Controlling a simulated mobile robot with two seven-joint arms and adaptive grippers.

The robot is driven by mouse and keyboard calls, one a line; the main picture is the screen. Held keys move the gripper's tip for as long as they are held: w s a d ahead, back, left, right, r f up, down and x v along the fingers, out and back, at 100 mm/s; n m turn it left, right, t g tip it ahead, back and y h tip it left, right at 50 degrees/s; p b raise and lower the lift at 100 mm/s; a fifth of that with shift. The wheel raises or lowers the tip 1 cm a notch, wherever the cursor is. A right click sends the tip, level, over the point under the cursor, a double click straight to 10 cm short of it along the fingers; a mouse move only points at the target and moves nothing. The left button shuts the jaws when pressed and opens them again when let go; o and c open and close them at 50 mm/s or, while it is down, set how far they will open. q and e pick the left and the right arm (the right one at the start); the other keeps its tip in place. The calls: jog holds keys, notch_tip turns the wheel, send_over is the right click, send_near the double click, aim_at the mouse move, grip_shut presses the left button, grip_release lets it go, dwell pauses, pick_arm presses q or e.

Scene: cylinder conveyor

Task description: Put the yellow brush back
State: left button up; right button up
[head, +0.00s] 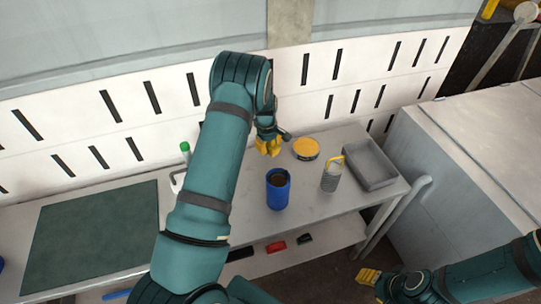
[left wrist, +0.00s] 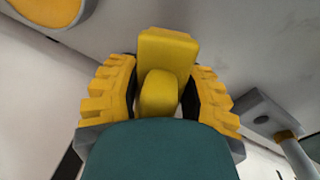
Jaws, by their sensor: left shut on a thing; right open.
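My left gripper (head: 268,146) is above the back of the workbench, behind the blue cup (head: 278,189). In the left wrist view, its ribbed yellow fingers (left wrist: 160,95) are on both sides of a smooth yellow piece (left wrist: 168,48), which appears to be the yellow brush. The gripper is shut on it. The rest of the brush is hidden, and I cannot separate it from the yellow fingers in the head view. My right gripper (head: 368,277) is open and empty at the lower right, in front of the bench and away from it.
A yellow round disc (head: 306,149), a grey ribbed container with a yellow handle (head: 331,176) and a grey tray (head: 369,165) stand on the right of the bench. A green mat (head: 90,240) lies left. A slotted white wall (head: 130,100) closes the back.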

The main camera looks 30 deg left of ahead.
aim_at(270, 159)
pick_arm(q)
notch_tip(270, 159, down, 6)
jog(key=shift+w+r, duration=0.1)
jog(key=shift+r, duration=0.05)
jog(key=shift+r, duration=0.1)
jog(key=shift+b, duration=0.35)
jog(key=o, duration=1.2)
jog(key=shift+f, duration=0.2)
jog(key=shift+r, duration=0.1)
jog(key=shift+r, duration=0.3)
jog(key=r, duration=0.3)
jog(key=r+p, duration=0.1)
jog(key=r, duration=0.3)
jog(key=s+r, duration=0.1)
jog(key=r, duration=0.3)
jog(key=shift+a+r+p, duration=0.15)
jog(key=shift+r+p, duration=0.1)
jog(key=shift+p, duration=0.05)
